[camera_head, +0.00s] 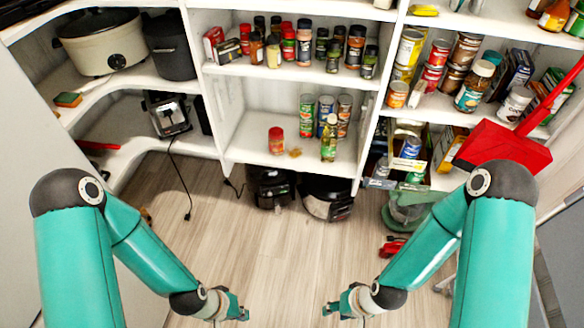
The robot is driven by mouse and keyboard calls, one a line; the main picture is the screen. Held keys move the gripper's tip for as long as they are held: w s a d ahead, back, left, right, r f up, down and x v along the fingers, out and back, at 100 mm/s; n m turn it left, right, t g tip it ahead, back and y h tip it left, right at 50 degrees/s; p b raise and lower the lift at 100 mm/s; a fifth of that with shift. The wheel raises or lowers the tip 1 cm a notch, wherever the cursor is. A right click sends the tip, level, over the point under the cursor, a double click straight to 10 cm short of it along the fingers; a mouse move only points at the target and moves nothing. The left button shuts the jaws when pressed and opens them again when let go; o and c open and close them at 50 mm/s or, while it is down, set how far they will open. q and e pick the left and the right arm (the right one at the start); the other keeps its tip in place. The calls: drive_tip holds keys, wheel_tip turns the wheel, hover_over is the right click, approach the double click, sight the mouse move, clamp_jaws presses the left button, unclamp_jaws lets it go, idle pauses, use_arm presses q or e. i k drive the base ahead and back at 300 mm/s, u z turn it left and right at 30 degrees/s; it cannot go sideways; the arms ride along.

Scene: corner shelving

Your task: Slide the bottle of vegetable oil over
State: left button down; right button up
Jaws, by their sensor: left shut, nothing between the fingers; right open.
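The bottle of vegetable oil (329,139) looks like the yellow-green bottle standing upright at the front of the middle shelf (250,128), towards its right side. Its label is too small to read. Several cans (325,112) stand right behind it, partly hidden by it. My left gripper (243,313) is low at the bottom of the view, over the floor, shut and empty. My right gripper (330,309) is also low over the floor, open and empty. Both are well apart from the bottle and below the shelf.
A red-lidded jar (276,140) and a small brown item (295,153) are left of the bottle. Spice jars (290,42) fill the shelf above. Dark appliances (326,197) sit on the floor below. A red dustpan (503,149) is at the right. The shelf's left part is bare.

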sight(330, 134)
drive_tip(key=u, duration=0.35)
drive_tip(key=i, duration=1.1)
drive_tip(key=z, duration=0.9)
drive_tip(key=i, duration=0.35)
drive_tip(key=z, duration=0.3)
drive_tip(key=k, duration=0.95)
drive_tip(key=z, duration=0.2)
drive_tip(key=i, duration=0.95)
drive_tip(key=u, duration=0.1)
